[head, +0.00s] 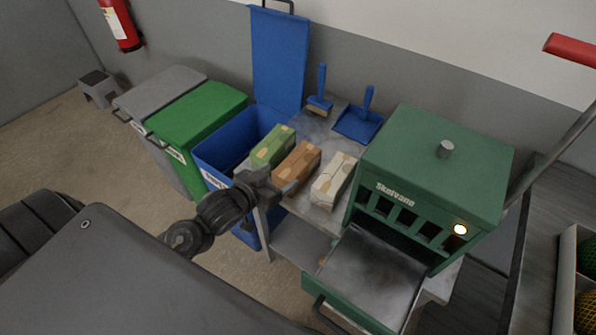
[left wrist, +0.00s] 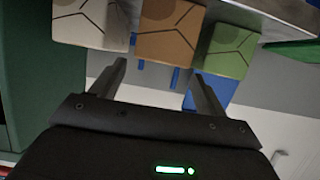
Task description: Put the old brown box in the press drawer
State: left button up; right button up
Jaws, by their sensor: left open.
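The brown box (head: 297,165) stands on the grey bench between a green box (head: 273,147) and a cream box (head: 333,181). It also shows in the left wrist view (left wrist: 168,45), just beyond my fingertips. My left gripper (head: 284,190) is open and empty at the near end of the brown box, covering its lower left corner. In the left wrist view my left gripper (left wrist: 158,75) has its fingers apart with nothing between them. The green press (head: 430,165) has its drawer (head: 372,275) pulled out; its visible floor is empty. My right gripper is not in view.
A blue bin (head: 235,150) with its lid up stands left of the bench, beside green (head: 200,115) and grey (head: 160,90) bins. A brush (head: 320,100) and a dustpan (head: 360,122) are behind the boxes. A red-handled lever (head: 572,50) is right of the press.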

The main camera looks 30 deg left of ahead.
aim_at(289, 169)
pick_arm(q)
jog(key=shift+w+d+f, duration=0.1)
jog(key=shift+w+f, duration=0.15)
jog(key=shift+w, duration=0.3)
jog(key=p+x, duration=0.1)
jog(key=x, duration=0.3)
jog(key=shift+w+r, duration=0.15)
jog(key=shift+w+f, duration=0.25)
jog(key=shift+w, duration=0.25)
jog(key=c, duration=1.1)
jog(key=shift+r, duration=0.3)
jog(key=shift+c, duration=0.2)
notch_tip(289, 169, up, 2)
jog(key=shift+r, duration=0.1)
jog(key=s+d+r+p, duration=0.2)
jog(key=s+r+p, duration=0.6)
jog(key=s, duration=0.6)
notch_tip(289, 169, up, 2)
jog(key=shift+d+r, duration=0.15)
